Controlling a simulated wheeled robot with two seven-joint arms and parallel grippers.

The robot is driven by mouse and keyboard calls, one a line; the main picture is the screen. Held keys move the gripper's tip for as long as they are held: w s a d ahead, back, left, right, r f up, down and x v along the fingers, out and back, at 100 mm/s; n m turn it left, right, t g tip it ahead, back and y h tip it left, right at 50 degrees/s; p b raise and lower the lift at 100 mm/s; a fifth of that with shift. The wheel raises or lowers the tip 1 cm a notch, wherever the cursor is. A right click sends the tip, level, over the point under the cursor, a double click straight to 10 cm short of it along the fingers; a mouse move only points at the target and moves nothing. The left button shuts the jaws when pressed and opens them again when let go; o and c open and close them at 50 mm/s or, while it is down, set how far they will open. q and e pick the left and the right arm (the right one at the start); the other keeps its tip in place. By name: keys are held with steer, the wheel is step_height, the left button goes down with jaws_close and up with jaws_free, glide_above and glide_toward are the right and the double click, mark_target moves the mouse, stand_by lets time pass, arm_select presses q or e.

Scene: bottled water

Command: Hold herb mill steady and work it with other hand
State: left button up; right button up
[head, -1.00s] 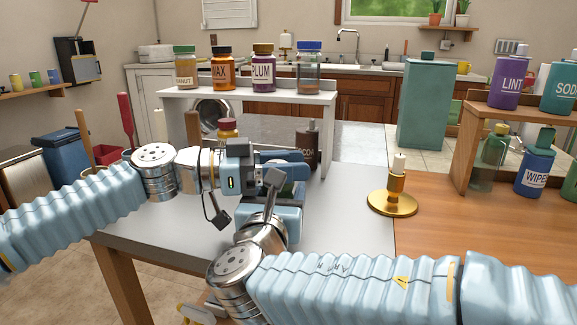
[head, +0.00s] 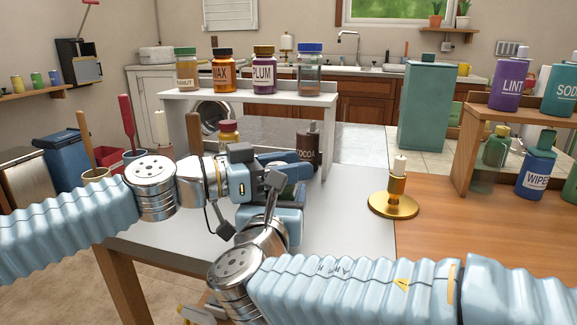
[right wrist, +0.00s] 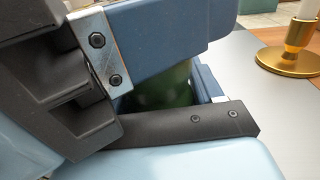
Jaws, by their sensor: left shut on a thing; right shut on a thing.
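The herb mill is mostly hidden between my grippers. A dark green part of it (right wrist: 165,88) shows between the jaws in the right wrist view. My left gripper (head: 285,167) comes in from the left over the grey-topped table and is shut on the mill's upper part. My right gripper (head: 276,208) is just below it, nearer to me, and is shut on the mill lower down. The two grippers are very close together, one above the other. The mill's top and base are hidden, so I cannot tell whether it touches the table.
A brass candlestick (head: 394,197) stands to the right. A dark cocoa bottle (head: 308,147) and a small jar (head: 229,135) stand behind the grippers. A white shelf (head: 300,99) holds several jars. The grey tabletop (head: 345,222) is clear between grippers and candlestick.

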arm_select(q)
steer(key=o, duration=1)
steer(key=shift+a, duration=0.15)
steer(key=v, duration=1.1)
steer(key=shift+a, duration=0.35)
steer(key=shift+s, duration=0.1)
steer(key=shift+c, duration=0.2)
